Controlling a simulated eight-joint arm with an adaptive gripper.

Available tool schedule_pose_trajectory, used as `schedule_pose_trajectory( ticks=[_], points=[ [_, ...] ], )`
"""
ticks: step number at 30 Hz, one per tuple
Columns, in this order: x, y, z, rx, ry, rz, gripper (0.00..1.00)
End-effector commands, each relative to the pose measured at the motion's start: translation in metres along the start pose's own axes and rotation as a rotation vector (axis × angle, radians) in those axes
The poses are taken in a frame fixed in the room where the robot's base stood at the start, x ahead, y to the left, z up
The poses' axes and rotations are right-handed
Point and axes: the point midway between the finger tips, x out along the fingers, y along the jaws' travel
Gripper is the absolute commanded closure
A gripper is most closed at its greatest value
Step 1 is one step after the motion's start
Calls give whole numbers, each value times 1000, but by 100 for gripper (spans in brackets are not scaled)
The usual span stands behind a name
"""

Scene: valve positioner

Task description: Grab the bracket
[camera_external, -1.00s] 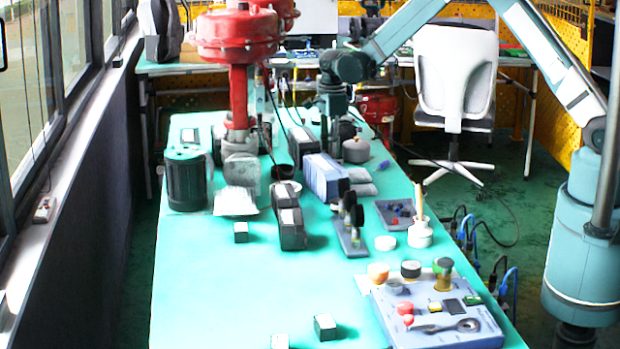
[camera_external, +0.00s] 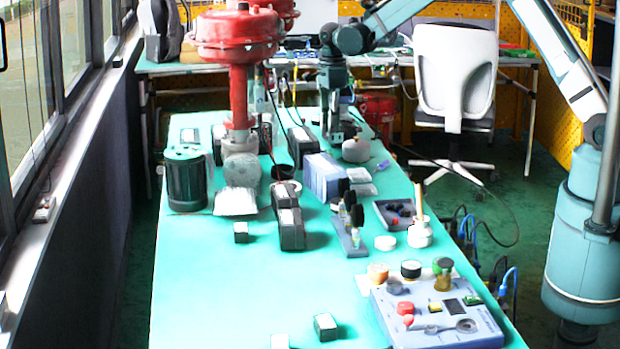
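I cannot clearly pick out the bracket; small parts near my gripper are partly hidden at this size. My gripper (camera_external: 338,132) points down over the far part of the green table (camera_external: 235,300). It is behind the blue-white block of boxes (camera_external: 323,177) and left of a grey-pink rounded item (camera_external: 356,150). Its fingertips are small and blurred, so I cannot tell whether they are open or shut, or whether they touch anything.
A red valve actuator (camera_external: 238,40) stands left of my gripper on a red column. A dark green cylinder (camera_external: 186,180), black boxes (camera_external: 288,215), a brush stand (camera_external: 350,228) and a grey tool panel (camera_external: 440,315) occupy the table. The front left surface is mostly clear.

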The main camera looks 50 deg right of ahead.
Motion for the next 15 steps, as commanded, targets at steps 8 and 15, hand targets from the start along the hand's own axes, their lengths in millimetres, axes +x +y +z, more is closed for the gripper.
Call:
schedule_pose_trajectory(
  ticks=[8, 15],
  points=[
    [-55, 0, 0, 0, 0, 0, 100],
    [-82, 0, 0, 0, 0, 0, 100]
  ],
)
